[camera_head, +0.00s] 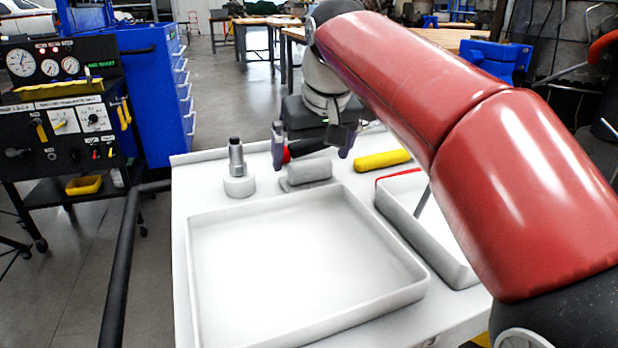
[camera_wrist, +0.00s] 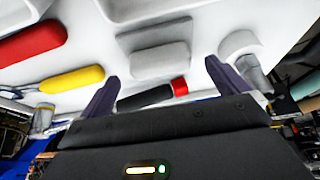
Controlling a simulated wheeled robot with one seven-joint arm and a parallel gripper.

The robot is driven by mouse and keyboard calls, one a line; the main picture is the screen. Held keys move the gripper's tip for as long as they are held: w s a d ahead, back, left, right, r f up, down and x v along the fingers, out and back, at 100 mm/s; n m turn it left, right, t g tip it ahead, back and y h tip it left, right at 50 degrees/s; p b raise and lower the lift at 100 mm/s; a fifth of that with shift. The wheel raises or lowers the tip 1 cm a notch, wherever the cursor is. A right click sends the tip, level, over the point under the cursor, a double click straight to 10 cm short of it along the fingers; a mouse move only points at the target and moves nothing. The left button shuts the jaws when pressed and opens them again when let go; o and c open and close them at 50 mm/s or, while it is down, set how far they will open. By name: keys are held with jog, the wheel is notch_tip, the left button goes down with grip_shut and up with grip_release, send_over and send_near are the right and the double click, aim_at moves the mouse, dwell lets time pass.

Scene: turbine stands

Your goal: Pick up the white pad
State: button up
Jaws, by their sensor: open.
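The white pad (camera_head: 310,170) is a small pale block with rounded edges on a flat pale base, just behind the large white tray. It also shows in the wrist view (camera_wrist: 158,60), just beyond my fingertips. My gripper (camera_head: 312,160) points down over the back of the table with its two dark fingers apart. In the wrist view (camera_wrist: 162,70) nothing is held between them. The fingers appear close to the pad, but I cannot tell their exact height above it.
A black handle with a red end (camera_wrist: 150,97) lies behind the pad. A metal cylinder on a white round base (camera_head: 238,175) stands left. A yellow handle (camera_head: 382,160) lies right. The large white tray (camera_head: 205,315) is empty; a smaller tray (camera_head: 440,250) sits beside it.

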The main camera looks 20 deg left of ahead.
aim_at(311, 162)
jog(key=x, duration=0.4)
jog(key=shift+s+d, duration=0.1)
jog(key=shift+s, duration=0.1)
jog(key=c, duration=0.7)
jog(key=shift+c, duration=0.2)
notch_tip(311, 162, up, 10)
jog(key=p, duration=0.2)
jog(key=shift+p, duration=0.3)
